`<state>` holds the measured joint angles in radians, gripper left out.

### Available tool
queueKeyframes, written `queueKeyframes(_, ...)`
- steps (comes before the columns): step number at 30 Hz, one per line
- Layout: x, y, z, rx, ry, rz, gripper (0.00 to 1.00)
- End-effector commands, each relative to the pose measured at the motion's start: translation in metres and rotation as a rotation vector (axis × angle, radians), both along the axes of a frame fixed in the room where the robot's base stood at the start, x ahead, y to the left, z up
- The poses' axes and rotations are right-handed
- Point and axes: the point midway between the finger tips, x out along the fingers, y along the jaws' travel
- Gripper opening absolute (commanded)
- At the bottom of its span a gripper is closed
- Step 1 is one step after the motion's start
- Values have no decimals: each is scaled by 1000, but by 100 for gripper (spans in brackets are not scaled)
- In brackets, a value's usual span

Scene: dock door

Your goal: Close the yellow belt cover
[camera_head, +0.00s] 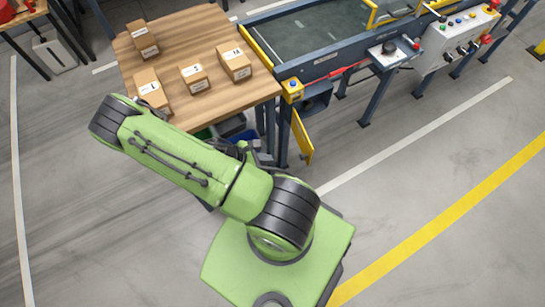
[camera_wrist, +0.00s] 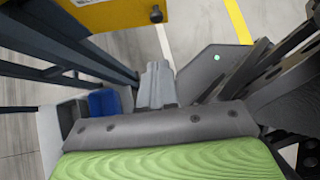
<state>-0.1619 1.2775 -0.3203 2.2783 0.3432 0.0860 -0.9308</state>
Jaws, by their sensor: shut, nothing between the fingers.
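The yellow belt cover (camera_head: 303,140) is a narrow panel at the near left end of the conveyor. In the head view it stands swung out from the dark housing (camera_head: 316,98), whose front looks open. In the wrist view a yellow panel (camera_wrist: 108,13) with a dark knob at its right edge shows at the top left; it appears to be the cover. My gripper (camera_wrist: 157,82) is shut and empty, apart from the panel in that picture. In the head view my arm mostly hides the gripper, left of the cover.
A wooden table (camera_head: 205,110) with several cardboard boxes stands left of the conveyor (camera_head: 320,40). A blue bin (camera_wrist: 104,103) and a grey bin (camera_wrist: 70,113) sit low beside dark frame legs. A control box (camera_head: 457,38) is at the right. The floor right of the cover is clear.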

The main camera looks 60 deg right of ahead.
Motion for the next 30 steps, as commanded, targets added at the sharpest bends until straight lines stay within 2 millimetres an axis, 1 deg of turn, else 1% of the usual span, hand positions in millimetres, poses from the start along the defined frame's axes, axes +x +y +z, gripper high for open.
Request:
queueKeyframes(1,-6,-6,-9,-1,5,-5,0)
queueKeyframes(3,-12,-15,-20,-2,4,-6,0)
queueKeyframes(12,-39,-54,-65,1,3,-6,0)
queueKeyframes(15,-49,-69,-62,-1,0,-7,0)
queueKeyframes(19,-56,-81,-62,0,0,-6,0)
queueKeyframes(22,-58,-84,-61,0,-1,-4,0)
queueKeyframes(30,-58,-84,-61,0,-1,-4,0)
